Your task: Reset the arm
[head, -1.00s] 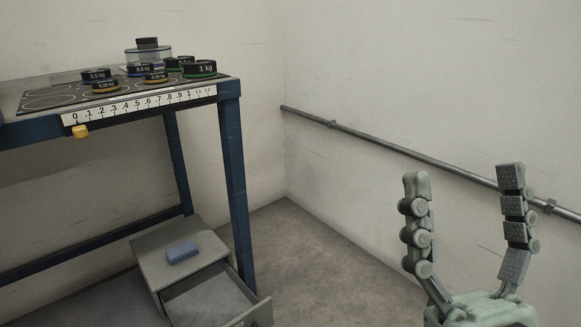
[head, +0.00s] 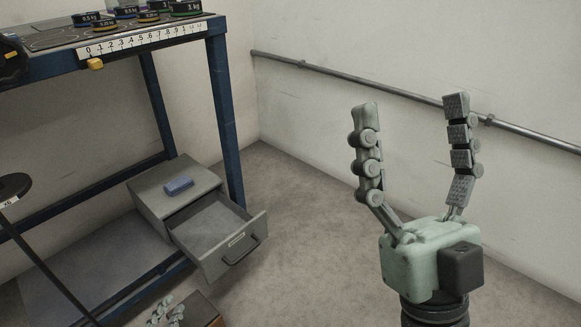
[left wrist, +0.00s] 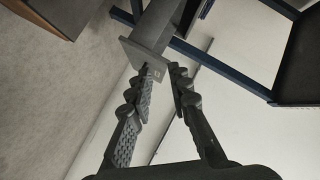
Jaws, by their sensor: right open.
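My right gripper (head: 410,112) stands upright at the right of the head view, fingers wide apart and empty. My left gripper (head: 165,308) shows only in part at the bottom edge of the head view. In the left wrist view its two fingers (left wrist: 162,74) are apart, with a gap between the tips and nothing seen held. A grey panel that looks like the drawer front (left wrist: 146,54) lies beyond the tips; I cannot tell how far. No separate arm to reset can be made out for sure.
A blue-framed table (head: 226,120) carries several weights and a ruler (head: 145,38). Below, a grey drawer unit (head: 150,198) has its drawer (head: 215,255) open and a blue block (head: 179,184) on top. A dark disc and rod (head: 45,267) stand left. A pipe (head: 330,74) crosses the wall.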

